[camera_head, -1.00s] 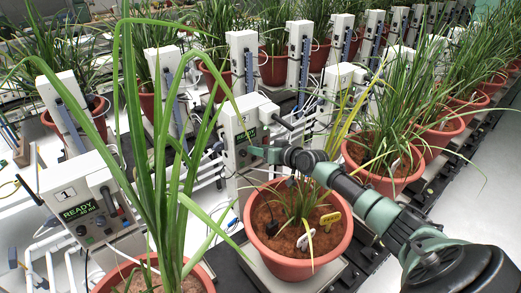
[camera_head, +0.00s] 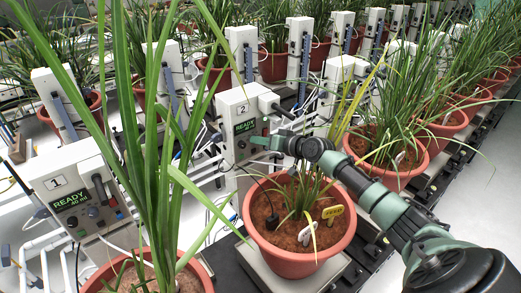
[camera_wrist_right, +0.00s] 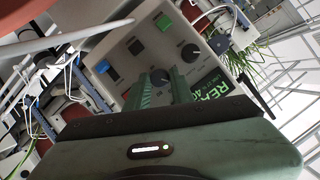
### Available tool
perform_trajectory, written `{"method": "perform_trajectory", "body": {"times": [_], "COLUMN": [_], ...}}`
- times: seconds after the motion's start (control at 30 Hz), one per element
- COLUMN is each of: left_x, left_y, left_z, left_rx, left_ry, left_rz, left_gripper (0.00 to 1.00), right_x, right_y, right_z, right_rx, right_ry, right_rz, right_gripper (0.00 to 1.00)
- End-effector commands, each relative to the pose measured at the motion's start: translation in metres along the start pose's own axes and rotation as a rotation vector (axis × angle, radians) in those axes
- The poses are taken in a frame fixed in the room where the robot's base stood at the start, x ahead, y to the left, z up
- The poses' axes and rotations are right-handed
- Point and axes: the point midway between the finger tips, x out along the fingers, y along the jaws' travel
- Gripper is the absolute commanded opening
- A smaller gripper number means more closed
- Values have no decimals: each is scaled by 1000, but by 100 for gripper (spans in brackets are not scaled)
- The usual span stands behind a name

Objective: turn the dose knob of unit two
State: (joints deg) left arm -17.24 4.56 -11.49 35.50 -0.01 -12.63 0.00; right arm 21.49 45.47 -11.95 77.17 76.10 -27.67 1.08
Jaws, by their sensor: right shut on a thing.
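Unit two (camera_head: 233,108) is a white box with a "2" label and a green READY display (camera_head: 245,126), behind a potted plant in the head view. My right gripper (camera_head: 257,141) reaches its front face from the right, just below the display. In the right wrist view the two green fingers (camera_wrist_right: 165,88) are against the panel, shut on a small dark knob (camera_wrist_right: 160,76) between them, mostly hidden by the fingers. Another black knob (camera_wrist_right: 189,52), a green button (camera_wrist_right: 163,22) and a blue switch (camera_wrist_right: 103,67) sit beside it. My left gripper is out of view.
Unit one (camera_head: 62,180) stands at the left with its READY display lit. A terracotta pot (camera_head: 300,262) with yellow and white tags is below my right forearm. Long leaves (camera_head: 165,150) cross the left foreground. A black cable (camera_head: 262,185) hangs in front of unit two.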

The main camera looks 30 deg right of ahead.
Motion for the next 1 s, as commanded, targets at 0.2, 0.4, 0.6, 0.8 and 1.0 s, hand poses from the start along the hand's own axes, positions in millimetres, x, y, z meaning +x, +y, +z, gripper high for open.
{"method": "perform_trajectory", "body": {"times": [0.2, 0.4, 0.6, 0.8, 1.0], "left_x": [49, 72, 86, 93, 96], "left_y": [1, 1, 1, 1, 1], "left_z": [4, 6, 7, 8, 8], "left_rx": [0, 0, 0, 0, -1], "left_ry": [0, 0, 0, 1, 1], "left_rz": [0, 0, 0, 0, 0], "left_gripper": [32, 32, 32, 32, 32], "right_x": [3, 2, 2, 1, 1], "right_y": [7, 7, 6, 6, 6], "right_z": [6, 4, 3, 2, 1], "right_rx": [173, 324, 441, 514, 546], "right_ry": [-7, -16, -25, -29, -32], "right_rz": [-69, -127, -173, -201, -213], "right_gripper": [0, 0, 0, 0, 0]}}
